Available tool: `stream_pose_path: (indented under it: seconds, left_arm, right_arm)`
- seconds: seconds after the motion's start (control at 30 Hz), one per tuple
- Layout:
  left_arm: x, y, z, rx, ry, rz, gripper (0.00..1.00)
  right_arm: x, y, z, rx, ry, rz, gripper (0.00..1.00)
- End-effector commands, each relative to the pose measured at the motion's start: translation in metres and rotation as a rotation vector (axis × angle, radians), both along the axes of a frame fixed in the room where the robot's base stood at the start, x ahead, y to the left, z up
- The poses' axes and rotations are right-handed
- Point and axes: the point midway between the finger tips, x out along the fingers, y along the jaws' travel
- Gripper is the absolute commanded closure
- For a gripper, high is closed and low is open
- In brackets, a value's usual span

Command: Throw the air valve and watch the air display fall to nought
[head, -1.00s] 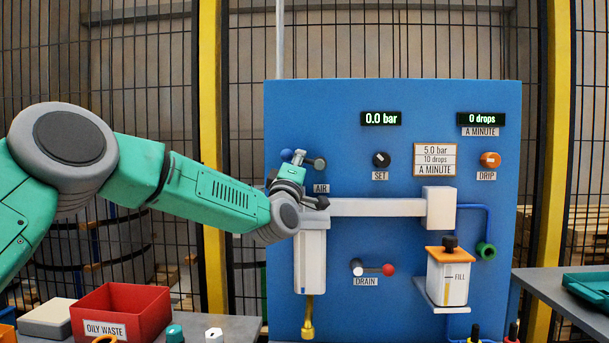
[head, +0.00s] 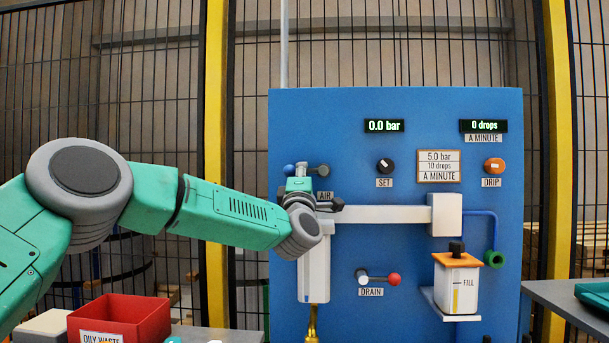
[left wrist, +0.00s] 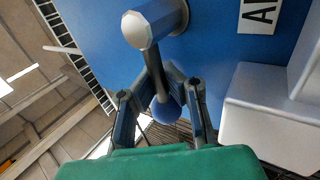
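The air valve's lever ends in a blue ball (head: 289,170), left of its grey hub (head: 322,170) on the blue panel, above the AIR label. The air display (head: 384,126) reads 0.0 bar. My left gripper (head: 301,170) is at this lever, between ball and hub. In the left wrist view the fingers (left wrist: 160,78) come together on the lever's stem, with the blue ball (left wrist: 167,110) between finger links and palm and the metal hub (left wrist: 148,28) beyond the tips. Finger contact is partly hidden. My right gripper is not in view.
The drop display (head: 484,126) reads 0 drops. A white filter bowl (head: 314,272) hangs below my wrist. The drain lever (head: 378,278) with a red ball is lower right of it. A red oily-waste bin (head: 140,318) stands at lower left.

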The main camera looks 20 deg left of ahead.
Motion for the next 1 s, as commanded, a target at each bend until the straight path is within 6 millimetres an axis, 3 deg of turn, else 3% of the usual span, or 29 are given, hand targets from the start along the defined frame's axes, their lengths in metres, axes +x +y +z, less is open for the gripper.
stream_pose_path:
  seconds: [0.03, 0.1, 0.2, 0.63, 1.0]
  left_arm:
    - [0.002, -0.002, -0.013, 0.0, 0.02, -0.004, 1.0]
    - [0.002, -0.002, -0.013, 0.0, 0.02, -0.004, 0.96]
    - [0.002, -0.002, -0.013, 0.0, 0.02, -0.004, 0.68]
    - [-0.005, -0.004, -0.012, 0.001, 0.012, -0.003, 0.68]
    - [-0.06, -0.019, -0.053, 0.001, 0.017, -0.005, 0.68]
  right_arm:
    - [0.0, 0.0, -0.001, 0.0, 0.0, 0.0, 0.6]
    - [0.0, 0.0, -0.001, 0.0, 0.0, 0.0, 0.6]
    - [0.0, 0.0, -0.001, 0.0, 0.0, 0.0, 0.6]
    - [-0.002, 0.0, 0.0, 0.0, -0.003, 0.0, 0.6]
    - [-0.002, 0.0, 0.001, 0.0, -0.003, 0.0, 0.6]
